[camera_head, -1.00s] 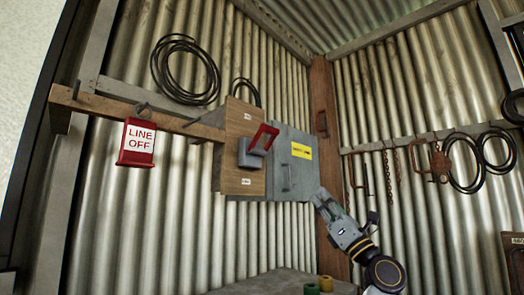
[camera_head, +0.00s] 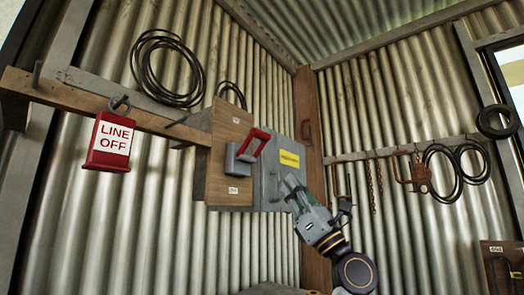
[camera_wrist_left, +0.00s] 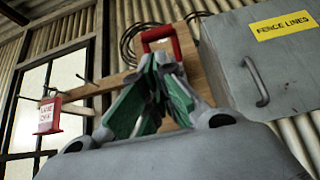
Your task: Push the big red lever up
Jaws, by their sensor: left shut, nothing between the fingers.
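The big red lever (camera_head: 258,139) is a U-shaped handle on a grey switch on a wooden board (camera_head: 228,125). It juts out from the switch, slanting up and right in the head view. My left gripper (camera_head: 289,184) is shut and empty, in front of the grey cabinet, to the right of and below the lever, apart from it in the head view. In the left wrist view, the lever (camera_wrist_left: 163,36) shows just beyond the fingertips (camera_wrist_left: 164,58), which hide the switch and the lower part of the handle. My right gripper is not in view.
The grey cabinet (camera_head: 270,192) with a yellow label and a handle stands right beside the board. A red "LINE OFF" tag (camera_head: 108,145) hangs from a wooden rail (camera_head: 60,92) at the left. Coiled black cable (camera_head: 165,68) hangs above. Space in front of the board looks free.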

